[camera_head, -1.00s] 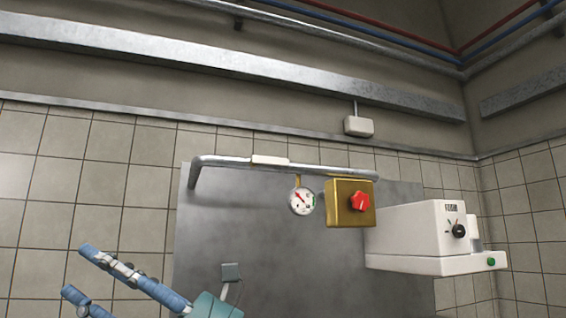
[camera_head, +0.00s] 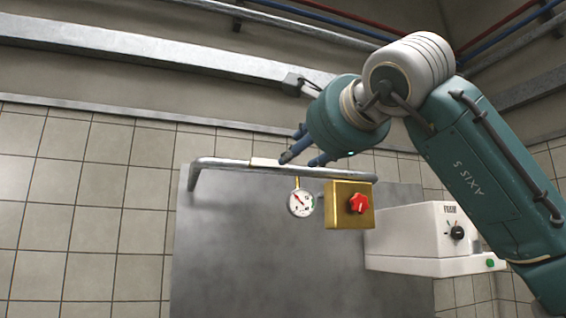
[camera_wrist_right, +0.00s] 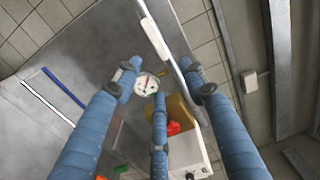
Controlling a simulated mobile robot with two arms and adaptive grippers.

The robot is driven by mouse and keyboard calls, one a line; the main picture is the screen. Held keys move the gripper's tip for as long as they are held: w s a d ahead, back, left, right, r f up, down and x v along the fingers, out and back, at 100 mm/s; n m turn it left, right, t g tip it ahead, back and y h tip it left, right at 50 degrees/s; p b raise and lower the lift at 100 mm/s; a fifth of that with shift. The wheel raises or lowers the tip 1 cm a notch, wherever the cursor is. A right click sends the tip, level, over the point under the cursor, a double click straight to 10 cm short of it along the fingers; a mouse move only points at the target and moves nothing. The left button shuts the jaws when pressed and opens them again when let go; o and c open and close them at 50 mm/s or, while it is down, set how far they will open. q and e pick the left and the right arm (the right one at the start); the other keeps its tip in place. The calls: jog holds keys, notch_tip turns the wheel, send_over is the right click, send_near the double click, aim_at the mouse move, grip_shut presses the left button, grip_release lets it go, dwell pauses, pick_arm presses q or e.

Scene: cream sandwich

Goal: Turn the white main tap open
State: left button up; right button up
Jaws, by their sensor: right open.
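The only white, tap-like part I see on the pipe is a short white bar (camera_head: 263,162) on the metal pipe (camera_head: 215,161). It shows in the right wrist view too (camera_wrist_right: 155,38). I cannot tell for sure that it is the main tap. My right gripper (camera_head: 298,155) is open, with its blue fingers pointing left, close to the right end of the bar. In the wrist view its spread fingers (camera_wrist_right: 160,76) have nothing between them that they grip. I cannot tell whether a fingertip touches the bar or pipe. My left gripper is not in view.
A dial gauge (camera_head: 300,203) hangs below the pipe, beside a brass box (camera_head: 347,217) with a red knob (camera_head: 358,203). A white machine (camera_head: 410,235) with a black dial stands right, partly behind my arm.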

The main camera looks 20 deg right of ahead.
aim_at(279, 166)
jog(key=w+p, duration=0.1)
jog(key=w, duration=0.2)
jog(key=w+p, duration=0.1)
jog(key=w, duration=0.2)
jog(key=w+p, duration=0.1)
jog(key=w, duration=0.2)
jog(key=shift+a, duration=0.25)
jog(key=shift+w, duration=0.5)
jog(key=shift+s, duration=0.1)
grip_shut()
